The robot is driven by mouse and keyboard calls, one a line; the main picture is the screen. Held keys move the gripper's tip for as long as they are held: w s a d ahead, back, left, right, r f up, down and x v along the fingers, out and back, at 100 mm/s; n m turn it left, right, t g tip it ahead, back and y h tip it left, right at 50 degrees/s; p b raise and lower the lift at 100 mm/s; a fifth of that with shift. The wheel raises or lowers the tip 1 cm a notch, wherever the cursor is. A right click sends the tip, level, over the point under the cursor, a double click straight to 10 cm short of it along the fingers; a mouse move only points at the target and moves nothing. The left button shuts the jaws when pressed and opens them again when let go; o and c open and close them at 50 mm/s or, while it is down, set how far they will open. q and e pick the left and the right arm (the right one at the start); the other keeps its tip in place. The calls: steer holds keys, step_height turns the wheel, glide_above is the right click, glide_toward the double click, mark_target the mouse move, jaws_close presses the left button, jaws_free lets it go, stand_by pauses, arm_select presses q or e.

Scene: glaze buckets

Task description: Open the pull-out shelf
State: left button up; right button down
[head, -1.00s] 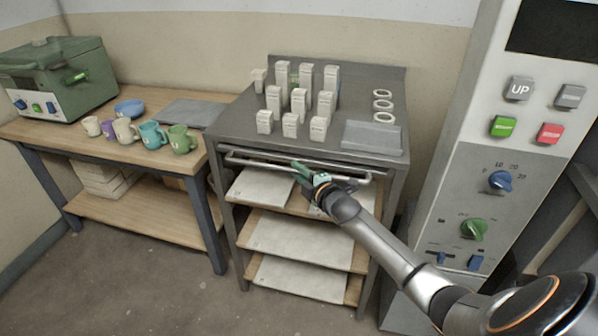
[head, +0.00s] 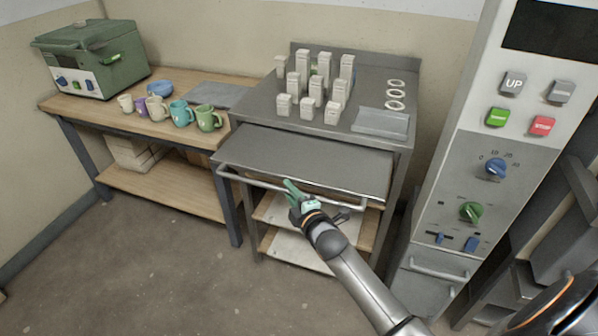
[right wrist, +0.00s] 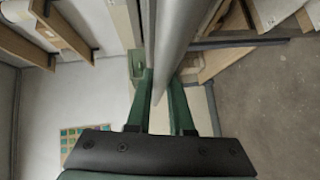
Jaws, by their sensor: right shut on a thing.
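The pull-out shelf (head: 310,160) is a flat grey metal panel under the top of the grey metal stand (head: 262,104). It sticks out well toward me. A long bar handle (head: 250,182) runs along its front edge. My right gripper (head: 290,188) is at about the middle of this handle, and its green fingers are closed around the bar. In the right wrist view the bar (right wrist: 180,40) passes between the two green fingers (right wrist: 165,95). My left gripper is not in view.
Several pale blocks (head: 316,90), rings (head: 396,94) and a grey tray (head: 381,121) are on the stand's top. Boards lie on lower shelves. At left, a wooden table (head: 75,105) holds mugs and a green machine (head: 90,55). A control cabinet (head: 450,210) stands close at right.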

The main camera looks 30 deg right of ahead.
steer(key=shift+s+a+p, duration=0.3)
steer(key=shift+s+a, duration=0.9)
steer(key=shift+a, duration=0.2)
steer(key=c, duration=0.8)
jaws_free()
steer(key=s+r, duration=0.1)
steer(key=s, duration=1.1)
steer(key=shift+s+a+r, duration=0.15)
steer(key=shift+a+r, duration=0.25)
steer(key=s+a+f+m+g+y, duration=0.1)
steer(key=s+a+f+m+g, duration=0.2)
steer(key=s+f+m, duration=0.3)
steer(key=s+a+f+m+g+y+p, duration=0.1)
steer(key=s+a+f+m+g+y, duration=0.1)
steer(key=s+a+f+m+g, duration=0.2)
steer(key=s+a+f+m, duration=0.1)
steer(key=s+f+m, duration=0.2)
steer(key=s+f, duration=0.2)
steer(key=shift+s+a+f+m+y, duration=0.2)
steer(key=shift+a+f+m+y, duration=0.1)
steer(key=shift+f, duration=0.35)
